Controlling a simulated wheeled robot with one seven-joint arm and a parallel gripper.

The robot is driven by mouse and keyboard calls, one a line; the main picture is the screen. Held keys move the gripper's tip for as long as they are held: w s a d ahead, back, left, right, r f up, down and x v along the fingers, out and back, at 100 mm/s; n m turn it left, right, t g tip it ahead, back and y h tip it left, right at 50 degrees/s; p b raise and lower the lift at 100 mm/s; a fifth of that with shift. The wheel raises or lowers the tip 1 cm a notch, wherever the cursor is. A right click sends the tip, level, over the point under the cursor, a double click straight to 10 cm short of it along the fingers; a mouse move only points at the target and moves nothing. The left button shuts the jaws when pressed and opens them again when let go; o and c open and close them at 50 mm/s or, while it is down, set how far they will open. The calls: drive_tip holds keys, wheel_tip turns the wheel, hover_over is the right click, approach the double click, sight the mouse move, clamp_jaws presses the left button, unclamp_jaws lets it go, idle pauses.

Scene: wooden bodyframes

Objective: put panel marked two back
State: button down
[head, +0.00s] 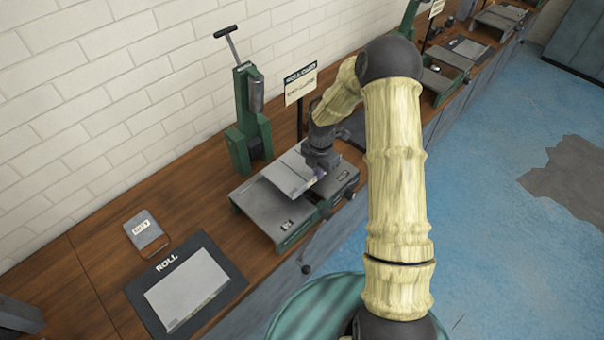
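My gripper (319,172) is at the end of my arm, above the middle of a green and grey bench machine (277,211). A light grey flat panel (290,175) lies over the machine's top, its right edge at my fingers; it looks slightly tilted. I cannot tell whether the fingers are closed on it. Another pale flat panel (186,289) lies on a dark mat marked ROLL (229,268), at the front left. No number two is readable on either panel. My wrist hides part of the first panel's right end.
A green lever press (246,125) stands behind the machine, beside a sign on a post (300,85). A small grey tablet marked DUTY (146,231) lies on the wooden bench (85,257). More machines line the bench at the back right. Blue floor is open on the right.

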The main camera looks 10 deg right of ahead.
drive_tip(key=shift+r+p, duration=2.2)
drive_tip(key=shift+r, duration=0.65)
drive_tip(key=shift+f, duration=0.15)
drive_tip(key=f+m+b, duration=0.1)
drive_tip(key=m, duration=0.5)
drive_tip(key=s+f+m+b, duration=0.1)
drive_tip(key=f+m, duration=0.1)
drive_tip(key=m, duration=0.4)
drive_tip(key=f+m+b, duration=0.2)
drive_tip(key=m, duration=0.5)
drive_tip(key=shift+s, duration=0.3)
drive_tip(key=m, duration=0.1)
drive_tip(key=f+m, duration=0.1)
drive_tip(key=m, duration=0.1)
drive_tip(key=shift+s+b, duration=0.15)
drive_tip(key=shift+b, duration=0.15)
drive_tip(key=m, duration=0.3)
drive_tip(key=shift+s+f, duration=0.1)
drive_tip(key=shift+f, duration=0.15)
